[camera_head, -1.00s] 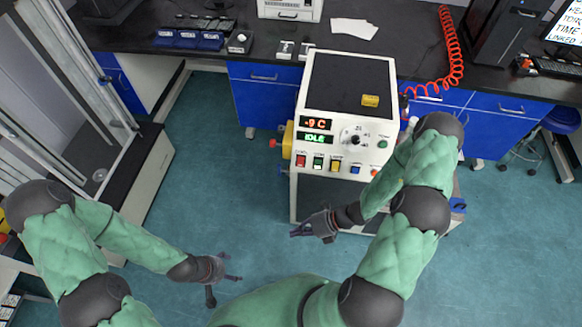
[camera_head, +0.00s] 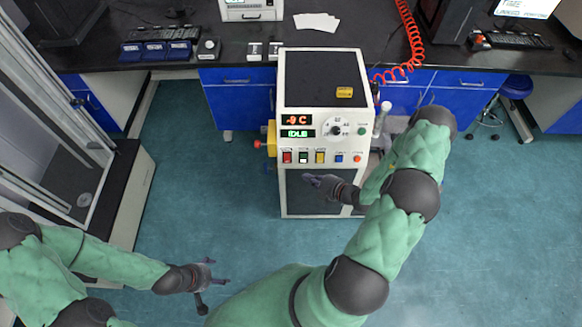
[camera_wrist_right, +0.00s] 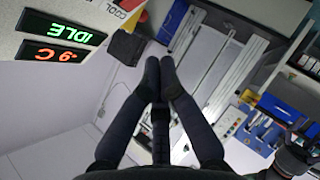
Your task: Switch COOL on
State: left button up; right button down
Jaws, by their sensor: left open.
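The white rheometer (camera_head: 322,100) stands against the bench, with displays reading "-9 C" and "IDLE". In the right wrist view, a COOL label (camera_wrist_right: 121,13) shows beside a red switch edge at the top. My right gripper (camera_head: 309,179) is in front of the panel, below the switches and apart from them; its fingertips (camera_wrist_right: 160,63) are together and empty. My left gripper (camera_head: 221,271) is open and empty, low over the floor.
A yellow block (camera_head: 344,92) lies on the rheometer's black top. A yellow part with a red knob (camera_head: 257,144) sticks out on its left side. The bench (camera_head: 250,45) runs behind. Floor (camera_head: 190,170) left of the rheometer is clear.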

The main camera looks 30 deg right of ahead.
jog(key=b, duration=0.2)
send_near(284, 163)
jog(key=w+a, duration=0.2)
jog(key=a, duration=0.2)
jog(key=shift+w+d+f+b, duration=0.15)
jog(key=shift+w+d+f, duration=0.25)
jog(key=shift+w+f, duration=0.3)
jog(key=shift+w+d+f+b, duration=0.15)
jog(key=shift+w+d+f, duration=0.3)
jog(key=shift+w, duration=0.35)
jog(key=shift+f, duration=0.1)
jog(key=shift+w+d+f+n+t+b, duration=0.15)
jog(key=shift+w+f+n+t+b, duration=0.15)
jog(key=shift+f+t+b, duration=0.45)
jog(key=shift+r+g, duration=0.25)
jog(key=shift+r, duration=0.2)
jog(key=shift+r, duration=0.1)
